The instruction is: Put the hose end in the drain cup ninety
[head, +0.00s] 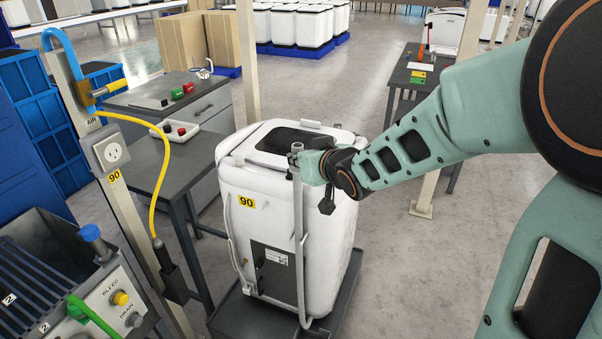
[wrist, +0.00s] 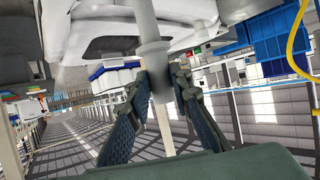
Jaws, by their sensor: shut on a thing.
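A white appliance (head: 262,215) with a yellow 90 label stands upright on a dark tray (head: 230,318). A grey hose (head: 299,245) runs up its front, and its end (head: 297,147) stands just above my gripper (head: 312,168), near the top front edge. My gripper is shut on the hose. In the wrist view the pale hose (wrist: 147,25) with its thicker collar passes between the fingers (wrist: 160,88). I cannot surely identify the drain cup; a black holder (head: 173,283) sits low beside the post marked 90, with a yellow hose's tip at it.
The post (head: 125,205) carries a socket and a yellow air hose (head: 165,150). A panel (head: 120,300) with BLEED and DRAIN buttons is at the lower left. A grey table (head: 145,165) stands between post and appliance. Open floor (head: 385,260) lies right of the appliance.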

